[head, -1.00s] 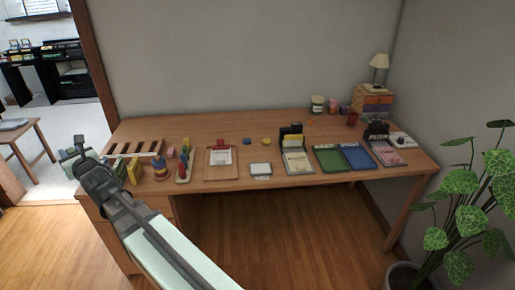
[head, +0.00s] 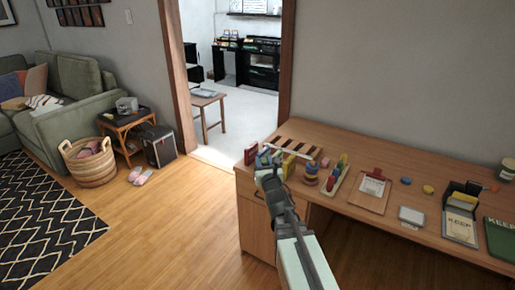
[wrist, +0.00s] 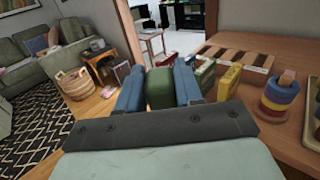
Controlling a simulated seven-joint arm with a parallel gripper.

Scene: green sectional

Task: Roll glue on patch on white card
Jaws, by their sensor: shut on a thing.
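My gripper (head: 265,160) is at the left end of the wooden desk in the head view. In the wrist view its two blue fingers (wrist: 159,80) are shut on a green, round-topped object (wrist: 160,90). Its lower part is hidden by the gripper, and I cannot tell whether it is a glue roller. A small white card-like pad (head: 411,214) lies near the desk's front edge. White paper (head: 374,185) is on a brown clipboard with a red clip (head: 369,196). I cannot make out a patch on either.
The desk (head: 330,140) holds a slotted rack (head: 297,146), a yellow block (head: 288,164), a ring stacker (head: 311,173) and notepads (head: 460,226). A basket (head: 90,163), side table (head: 127,122), sofa (head: 80,88) and slippers (head: 140,176) are at left. Open floor (head: 180,215) lies between.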

